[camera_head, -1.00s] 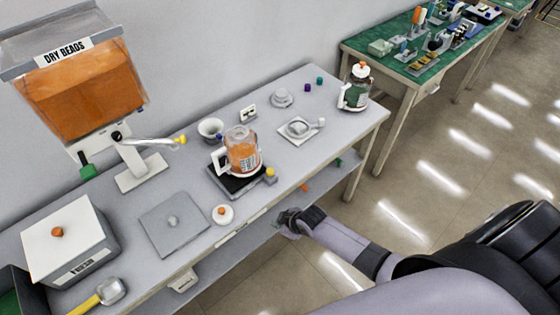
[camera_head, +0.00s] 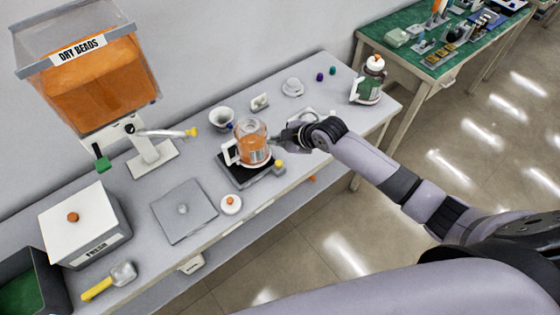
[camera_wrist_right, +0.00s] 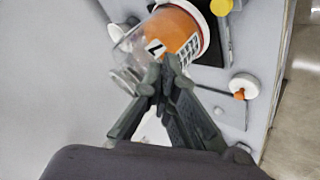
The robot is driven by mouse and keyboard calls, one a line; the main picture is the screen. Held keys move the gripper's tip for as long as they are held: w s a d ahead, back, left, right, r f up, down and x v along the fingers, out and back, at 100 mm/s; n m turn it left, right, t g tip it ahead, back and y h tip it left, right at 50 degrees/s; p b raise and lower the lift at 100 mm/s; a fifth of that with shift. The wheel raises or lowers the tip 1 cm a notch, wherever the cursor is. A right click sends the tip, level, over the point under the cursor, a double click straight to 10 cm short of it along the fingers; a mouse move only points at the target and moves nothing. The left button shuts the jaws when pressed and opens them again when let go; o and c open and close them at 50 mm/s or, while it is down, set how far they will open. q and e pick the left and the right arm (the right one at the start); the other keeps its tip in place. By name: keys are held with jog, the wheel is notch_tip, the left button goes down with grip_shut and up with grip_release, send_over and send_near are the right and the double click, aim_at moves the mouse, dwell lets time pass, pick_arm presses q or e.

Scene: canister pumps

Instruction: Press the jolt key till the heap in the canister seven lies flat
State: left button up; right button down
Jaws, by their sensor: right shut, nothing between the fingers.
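A clear canister (camera_head: 250,152) with orange beads and a white handle stands upright on a black pad (camera_head: 236,176). In the wrist view the canister (camera_wrist_right: 180,28) bears a label with a 7. The shape of the bead surface is too small to tell. A yellow key (camera_head: 279,164) sits at the pad's right front corner, and the key also shows in the wrist view (camera_wrist_right: 221,6). My right gripper (camera_head: 277,139) is shut and empty, just right of the canister and above the table; I cannot tell if they touch. My left gripper is out of view.
A DRY BEADS hopper (camera_head: 100,80) with a spout stands at the left. A white lid (camera_head: 231,204) with an orange knob lies in front of the pad. A grey plate (camera_head: 184,210), a white cup (camera_head: 221,119) and a second canister (camera_head: 368,82) stand around.

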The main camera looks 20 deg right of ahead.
jog(key=shift+f, duration=0.1)
jog(key=b, duration=0.7)
send_over(278, 165)
notch_tip(278, 165, down, 8)
jog(key=shift+w+f, duration=0.1)
jog(key=shift+f, duration=0.3)
dwell(0.9)
jog(key=shift+f+b, duration=0.35)
jog(key=shift+b, duration=0.1)
jog(key=shift+f+b, duration=0.6)
jog(key=shift+f, duration=0.25)
dwell(0.5)
jog(key=shift+r, duration=0.1)
jog(key=shift+r+p, duration=1.05)
jog(key=shift+r, duration=0.1)
